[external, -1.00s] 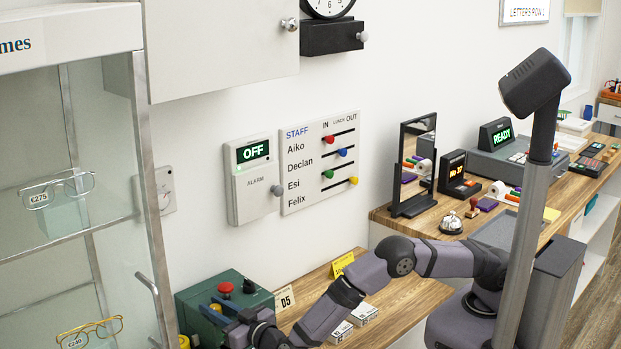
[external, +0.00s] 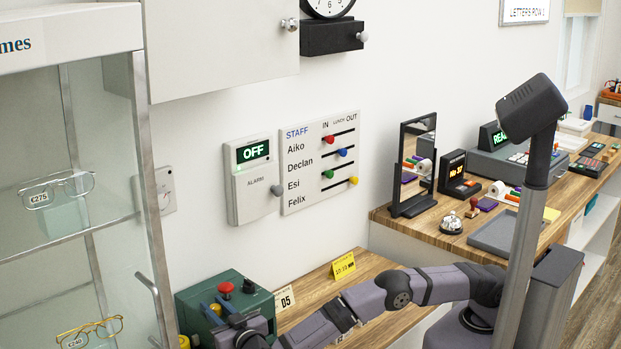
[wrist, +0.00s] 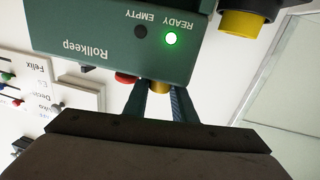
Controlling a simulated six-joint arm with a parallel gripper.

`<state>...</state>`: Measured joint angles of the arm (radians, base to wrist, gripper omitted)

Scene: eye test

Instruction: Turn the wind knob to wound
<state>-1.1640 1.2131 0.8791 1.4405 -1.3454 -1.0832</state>
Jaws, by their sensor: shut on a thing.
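The green box (external: 228,303), marked Rollkeep, stands at the left end of the wooden counter, with a red button and a black knob on top. In the wrist view the box (wrist: 105,35) appears upside down, with its READY lamp lit green and its EMPTY lamp dark. My gripper (wrist: 160,102) is at the box, its fingers shut around a yellow knob (wrist: 159,87), which is mostly hidden. No label or pointer shows on this knob, so its setting cannot be read. In the external view my wrist hides most of the fingers.
A second yellow part (wrist: 245,22) on a dark base sticks out beside the box. A glass display case (external: 75,200) stands close on the left. A yellow sign (external: 343,267) and a 05 card (external: 285,299) stand on the counter behind my arm.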

